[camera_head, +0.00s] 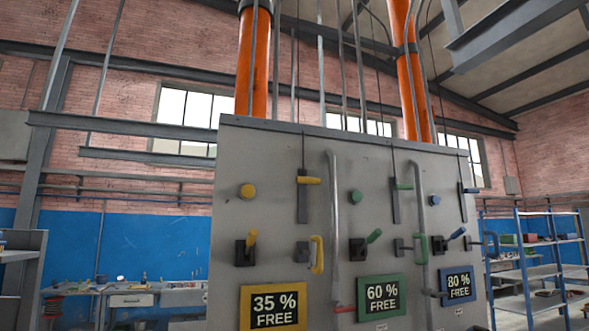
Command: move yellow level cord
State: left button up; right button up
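A grey panel (270,165) stands ahead of me. In its left column, a yellow horizontal handle (309,180) sits at the top of a dark vertical slot (302,205). A thin dark cord (303,150) runs up from this handle. Below are a yellow lever (251,240) on a dark base, a yellow curved handle (317,254) and a yellow sign (273,307) reading "35 % FREE". A yellow round knob (247,191) is at the upper left. Neither of my grippers is in view.
Similar green (374,237) and blue (457,233) levers stand to the right, with green (382,298) and blue (458,285) signs. Grey vertical pipes (333,220) run between columns. Orange pipes (253,70) rise behind the panel. Shelves (535,270) stand right, a workbench (130,290) left.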

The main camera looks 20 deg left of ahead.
aim_at(303, 180)
jog(key=z, duration=0.8)
jog(key=i, duration=0.8)
